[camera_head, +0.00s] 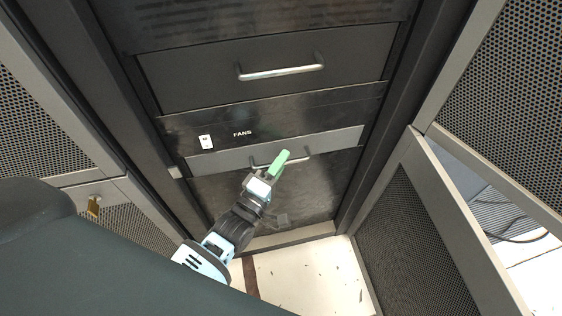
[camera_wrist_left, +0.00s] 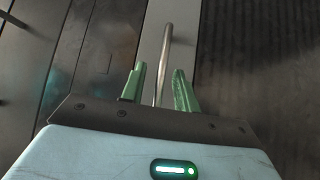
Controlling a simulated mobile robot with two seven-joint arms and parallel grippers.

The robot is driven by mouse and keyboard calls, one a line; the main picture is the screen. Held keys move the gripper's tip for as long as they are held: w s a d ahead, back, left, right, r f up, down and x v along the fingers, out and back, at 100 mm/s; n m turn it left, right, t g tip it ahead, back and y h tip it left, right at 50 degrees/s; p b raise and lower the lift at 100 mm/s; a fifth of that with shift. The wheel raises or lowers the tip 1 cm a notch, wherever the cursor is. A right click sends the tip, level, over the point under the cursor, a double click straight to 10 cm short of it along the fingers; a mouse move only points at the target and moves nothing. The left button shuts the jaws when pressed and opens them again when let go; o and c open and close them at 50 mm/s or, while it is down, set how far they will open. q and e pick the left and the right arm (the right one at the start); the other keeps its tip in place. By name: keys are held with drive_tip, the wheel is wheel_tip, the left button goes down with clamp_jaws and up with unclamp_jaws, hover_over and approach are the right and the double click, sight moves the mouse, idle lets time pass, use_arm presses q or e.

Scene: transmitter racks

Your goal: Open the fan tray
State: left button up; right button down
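The fan tray is a dark panel marked "FANS" (camera_head: 242,133) with a lighter grey strip (camera_head: 335,141) along its lower part. A thin metal handle (camera_head: 300,156) is on that strip, and the tray looks shut, flush with the rack. My left gripper (camera_head: 280,160) is at the handle, its green fingers hiding part of it. In the left wrist view, the handle bar (camera_wrist_left: 168,42) runs between the fingers of the left gripper (camera_wrist_left: 160,72). The fingers are open, with a gap visible on each side of the bar. My right gripper is not in view.
Above the fan tray is a dark drawer with a silver handle (camera_head: 281,71). A white switch (camera_head: 206,141) sits left of the label. Open mesh doors stand at the right (camera_head: 410,245) and left (camera_head: 40,125). Pale floor (camera_head: 305,275) shows below the rack.

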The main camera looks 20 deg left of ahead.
use_arm(q)
drive_tip(key=shift+w, duration=0.2)
drive_tip(key=shift+c, duration=0.2)
clamp_jaws()
drive_tip(key=shift+s, duration=0.1)
